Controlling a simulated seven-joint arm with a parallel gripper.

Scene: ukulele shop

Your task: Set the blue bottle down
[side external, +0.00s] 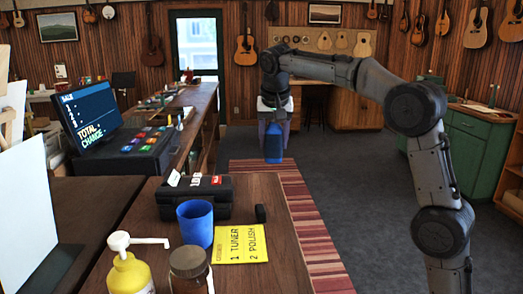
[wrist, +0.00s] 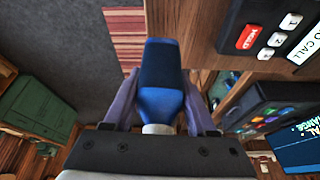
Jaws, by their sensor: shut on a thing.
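The blue bottle (side external: 273,143) is in my gripper (side external: 273,124), up in the air past the right edge of the wooden table (side external: 259,191) in the side view. It hangs over the striped rug side, apart from any surface. In the wrist view the bottle (wrist: 161,85) shows a dark blue body and a lighter blue shoulder. The two purple fingers of my gripper (wrist: 158,108) are shut on it, one on each side. The bottle's white end (wrist: 158,129) points toward my palm.
A register (side external: 90,115) stands behind. Right of the table is open floor with a striped rug (side external: 300,220).

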